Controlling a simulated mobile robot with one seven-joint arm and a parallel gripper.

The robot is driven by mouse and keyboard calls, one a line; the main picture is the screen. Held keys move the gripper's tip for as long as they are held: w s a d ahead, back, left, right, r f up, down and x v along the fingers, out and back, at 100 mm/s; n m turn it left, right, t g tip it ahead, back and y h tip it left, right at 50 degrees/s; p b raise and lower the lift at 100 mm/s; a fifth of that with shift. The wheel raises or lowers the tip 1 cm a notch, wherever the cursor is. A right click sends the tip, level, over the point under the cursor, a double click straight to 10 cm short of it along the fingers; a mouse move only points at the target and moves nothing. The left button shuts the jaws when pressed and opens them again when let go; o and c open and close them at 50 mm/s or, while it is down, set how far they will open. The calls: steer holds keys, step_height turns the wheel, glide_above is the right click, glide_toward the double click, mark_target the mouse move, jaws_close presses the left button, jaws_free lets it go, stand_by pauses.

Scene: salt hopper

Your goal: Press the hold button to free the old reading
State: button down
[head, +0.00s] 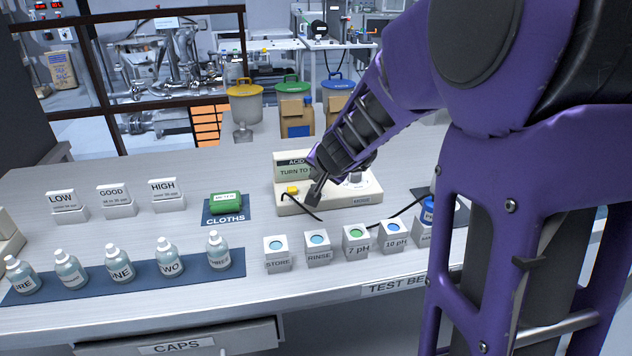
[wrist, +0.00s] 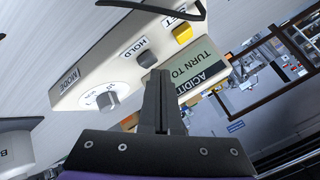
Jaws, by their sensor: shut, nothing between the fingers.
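The meter (head: 348,197) is a cream box with a greenish screen (wrist: 197,74) reading "ACIDIT…" and "TURN TO", partly cut off or hidden. In the wrist view its grey HOLD button (wrist: 147,60) sits between a yellow button (wrist: 183,33) labelled SET and a grey dial (wrist: 100,97). My gripper (head: 313,198) is shut and empty, pointing down over the meter's front. In the wrist view my gripper (wrist: 160,75) has its tips right beside the HOLD button; I cannot tell whether they touch. In the head view my gripper hides the HOLD button.
A green block (head: 226,203) lies on the blue CLOTHS mat (head: 226,218) left of the meter. Small labelled cups (head: 318,249) stand in front, and labelled bottles (head: 119,265) stand front left. A black cable (head: 392,208) runs from the meter to the right.

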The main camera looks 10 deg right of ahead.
steer(key=shift+r, duration=0.35)
step_height(320, 180, up, 5)
steer(key=p, duration=0.4)
steer(key=shift+p, duration=0.35)
